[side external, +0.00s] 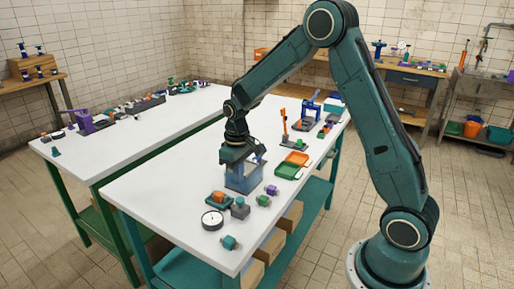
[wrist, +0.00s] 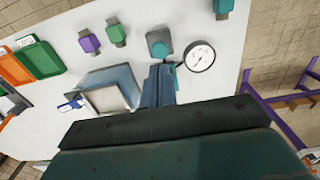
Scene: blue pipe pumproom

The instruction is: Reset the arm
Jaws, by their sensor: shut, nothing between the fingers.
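My gripper (side external: 243,158) is over the near white table, pointing down, with its fingers shut and nothing between them. In the wrist view the closed blue-grey fingers (wrist: 159,84) reach out from the dark gripper body. A blue-grey box (side external: 243,180) stands on the table right below or beside the gripper; the side view does not settle whether they touch. In the wrist view the box (wrist: 103,90) lies left of the fingers, with a pale square face toward the camera. My arm bends high and comes down to the table.
Near the box are a round dial gauge (side external: 212,220), a grey block with a teal top (side external: 239,208), and green (side external: 263,201), purple (side external: 271,190) and teal (side external: 230,242) fittings. Orange (side external: 297,158) and green (side external: 288,171) trays lie behind.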

